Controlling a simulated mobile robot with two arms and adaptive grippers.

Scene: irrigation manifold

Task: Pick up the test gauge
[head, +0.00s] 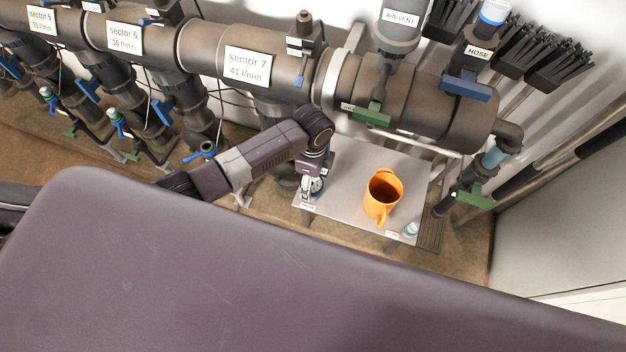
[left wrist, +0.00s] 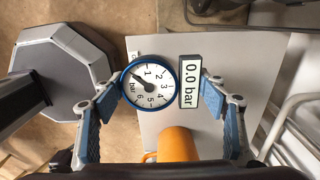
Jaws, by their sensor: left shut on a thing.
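The test gauge (left wrist: 151,86) has a round white dial with a blue rim, marked in bar, and a small display beside it reading 0.0 bar (left wrist: 190,84). My left gripper (left wrist: 162,88) has a finger on each side of the gauge and is shut on it. In the head view the left gripper (head: 313,186) is at the left end of the small grey table (head: 345,165), with the gauge dial (head: 317,185) partly showing at the fingers. I cannot tell whether the gauge touches the table. My right gripper is not in view.
An orange jug (head: 382,195) stands on the table right of the gripper, and it also shows in the left wrist view (left wrist: 178,145). A small clear bottle (head: 410,230) is at the table's front right corner. The large manifold pipe (head: 225,50) runs behind, with valves below.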

